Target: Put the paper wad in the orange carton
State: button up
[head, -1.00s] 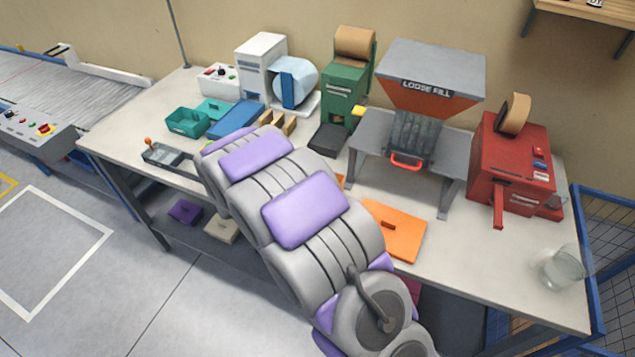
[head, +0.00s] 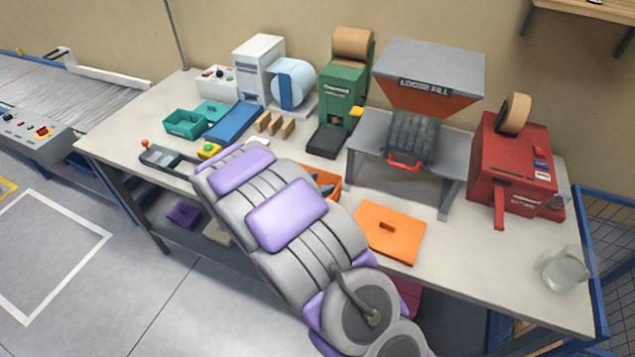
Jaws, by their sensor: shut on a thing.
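The orange carton (head: 326,181) shows only in part in the head view, behind my arm near the middle of the table; the rest of it is hidden. A flat orange lid (head: 390,232) lies on the table to the right of my arm. The paper wad is not visible. My gripper is hidden behind my own grey and purple arm, so neither its jaws nor what they hold can be seen.
A loose-fill hopper (head: 428,85), a red tape machine (head: 512,165) and a green machine with a paper roll (head: 345,95) stand along the back. A glass jar (head: 565,270) stands at the right. Teal (head: 184,124) and blue (head: 232,122) containers are at the left.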

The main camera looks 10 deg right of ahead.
jog(key=o, duration=0.7)
jog(key=shift+a+f, duration=0.1)
jog(key=shift+a, duration=0.3)
jog(key=shift+o, duration=0.2)
jog(key=shift+d, duration=0.1)
jog(key=shift+r, duration=0.35)
jog(key=p+v, duration=0.3)
jog(key=v, duration=0.9)
jog(key=w+a+r+n+t+y, duration=0.3)
jog(key=w+a+r+t+y, duration=0.1)
jog(key=w+a+r+y, duration=0.3)
jog(key=s+a+r+n+g+y, duration=0.2)
jog(key=s+a+r+n+y, duration=0.1)
jog(key=s+r+n+y, duration=0.35)
jog(key=s+d+g, duration=0.3)
jog(key=s+d, duration=0.3)
jog(key=s, duration=0.6)
jog(key=s+d+f+n+g+h, duration=0.1)
jog(key=s+d+g, duration=0.3)
jog(key=s+d, duration=0.3)
jog(key=s+d+n+g+h, duration=0.1)
jog(key=s+d+g, duration=0.2)
jog(key=s, duration=1.5)
jog(key=d, duration=0.3)
jog(key=shift+d+f+g, duration=0.25)
jog(key=shift+f+g, duration=0.15)
